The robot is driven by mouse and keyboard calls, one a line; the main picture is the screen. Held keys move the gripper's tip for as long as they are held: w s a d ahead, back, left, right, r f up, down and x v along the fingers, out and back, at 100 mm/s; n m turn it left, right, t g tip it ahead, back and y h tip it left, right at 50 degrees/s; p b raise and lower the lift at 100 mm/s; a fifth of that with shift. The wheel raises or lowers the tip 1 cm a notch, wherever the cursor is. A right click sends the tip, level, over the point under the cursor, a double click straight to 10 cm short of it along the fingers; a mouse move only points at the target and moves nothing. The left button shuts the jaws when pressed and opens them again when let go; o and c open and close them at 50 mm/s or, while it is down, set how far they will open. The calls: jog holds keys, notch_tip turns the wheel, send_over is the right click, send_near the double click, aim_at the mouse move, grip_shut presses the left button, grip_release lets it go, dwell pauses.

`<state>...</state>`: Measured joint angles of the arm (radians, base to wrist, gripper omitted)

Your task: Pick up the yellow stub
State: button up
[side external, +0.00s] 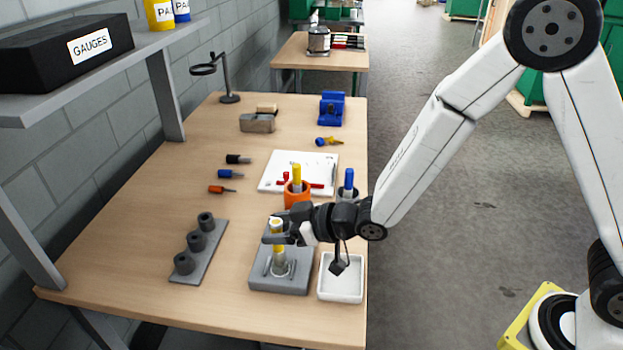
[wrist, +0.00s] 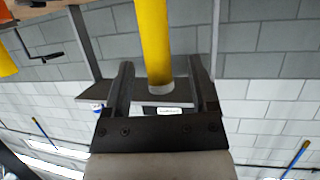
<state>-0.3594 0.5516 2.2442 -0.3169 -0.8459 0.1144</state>
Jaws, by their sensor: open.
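The yellow stub (side external: 278,251) stands upright in a metal holder on a grey block (side external: 262,282) near the front of the bench. Its pale end shows above my gripper (side external: 275,237) in the side view. My gripper is open, with its fingers at the upper part of the stub. In the wrist view the yellow stub (wrist: 154,40) passes between the two open fingers (wrist: 161,90), with a visible gap on both sides. Finger contact cannot be seen in the side view.
A white tray (side external: 326,291) sits right of the block, and a grey strip with dark sockets (side external: 213,257) left. Behind stand an orange cup (side external: 291,199) with a yellow stick (side external: 297,174) and a blue stick (side external: 348,180). Small tools lie farther back. The bench's front left is clear.

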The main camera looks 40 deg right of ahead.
jog(key=shift+x, duration=1.25)
grip_shut()
dwell(0.9)
